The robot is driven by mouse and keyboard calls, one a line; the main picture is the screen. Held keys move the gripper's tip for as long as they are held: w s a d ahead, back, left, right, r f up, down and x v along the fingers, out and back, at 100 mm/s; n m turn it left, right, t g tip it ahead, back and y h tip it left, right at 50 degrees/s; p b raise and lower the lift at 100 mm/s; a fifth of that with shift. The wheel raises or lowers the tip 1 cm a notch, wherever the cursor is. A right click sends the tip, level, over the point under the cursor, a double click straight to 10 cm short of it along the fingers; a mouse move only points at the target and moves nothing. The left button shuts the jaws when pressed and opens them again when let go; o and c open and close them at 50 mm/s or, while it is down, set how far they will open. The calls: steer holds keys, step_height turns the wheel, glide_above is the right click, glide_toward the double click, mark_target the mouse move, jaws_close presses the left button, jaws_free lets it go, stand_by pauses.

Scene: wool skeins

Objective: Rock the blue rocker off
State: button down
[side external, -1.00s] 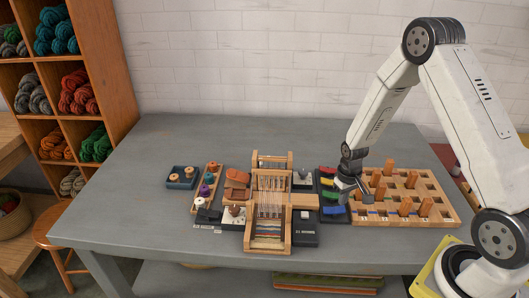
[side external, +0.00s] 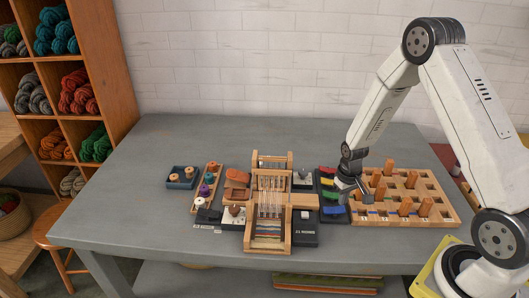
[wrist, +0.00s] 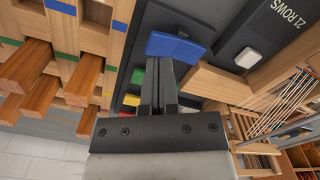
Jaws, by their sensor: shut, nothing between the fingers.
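The blue rocker (side external: 335,210) is at the near end of a dark switch panel (side external: 322,221), below green, yellow and red rockers. In the wrist view the blue rocker (wrist: 175,46) lies just beyond my fingertips and looks tilted; its on or off position is hard to read.
A wooden peg board (side external: 446,218) with several upright pegs stands right of the panel, close to my gripper. A small loom (side external: 250,236) and a dark row counter box (side external: 305,239) are on the left. The grey table (side external: 140,210) is clear at far left.

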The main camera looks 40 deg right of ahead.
mark_target(339, 210)
steer(key=shift+f, duration=1.35)
stand_by(1.3)
steer(key=shift+r, duration=3.5)
steer(key=shift+a+r, duration=0.35)
steer(key=shift+r, duration=0.05)
steer(key=s+a+r+n+t, duration=0.2)
steer(key=s+a+r+n, duration=0.1)
steer(key=s+a+r, duration=0.5)
steer(key=a+r, duration=0.3)
steer(key=a, duration=0.2)
steer(key=shift+a+r+t, duration=0.3)
steer(key=shift+a+r, duration=0.05)
